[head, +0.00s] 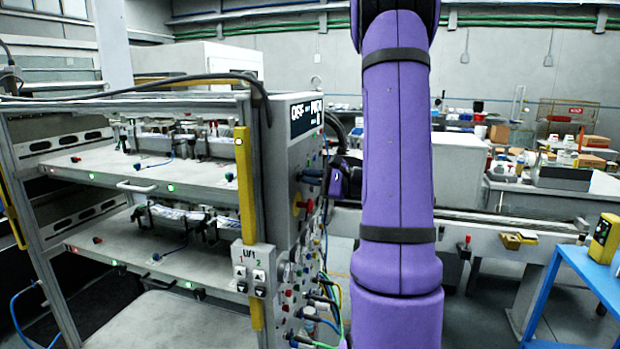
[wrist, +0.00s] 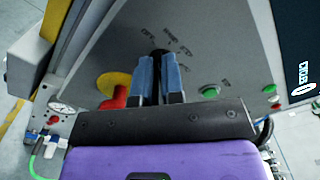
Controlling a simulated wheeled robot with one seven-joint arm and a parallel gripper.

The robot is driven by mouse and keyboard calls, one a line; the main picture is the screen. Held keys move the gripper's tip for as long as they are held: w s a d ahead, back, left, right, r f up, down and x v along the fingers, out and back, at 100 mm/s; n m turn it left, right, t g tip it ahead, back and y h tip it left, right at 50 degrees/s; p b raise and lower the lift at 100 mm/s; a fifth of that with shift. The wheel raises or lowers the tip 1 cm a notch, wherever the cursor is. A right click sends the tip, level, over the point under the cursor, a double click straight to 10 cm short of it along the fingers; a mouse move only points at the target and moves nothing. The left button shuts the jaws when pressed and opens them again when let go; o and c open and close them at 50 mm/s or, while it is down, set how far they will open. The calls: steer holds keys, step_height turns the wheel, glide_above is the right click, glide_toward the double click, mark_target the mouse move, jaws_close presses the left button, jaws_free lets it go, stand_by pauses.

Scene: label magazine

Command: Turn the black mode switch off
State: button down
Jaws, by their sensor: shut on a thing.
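In the head view my gripper (head: 313,177) reaches from the right to the panel side of the machine (head: 283,150), and the switch is hidden there.
A red emergency stop on a yellow disc (wrist: 114,85) sits just left of the fingers in the wrist view. A green button (wrist: 210,91) is to their right. Hoses and cables (head: 325,300) hang from the lower panel. A blue table (head: 590,275) stands at right.

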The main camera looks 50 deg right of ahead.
steer(key=shift+f+n, duration=0.1)
steer(key=shift+n, duration=1)
steer(key=c, duration=1.2)
jaws_free()
steer(key=shift+c, duration=0.2)
steer(key=v, duration=1)
steer(key=shift+s+d, duration=0.15)
steer(key=shift+s, duration=0.2)
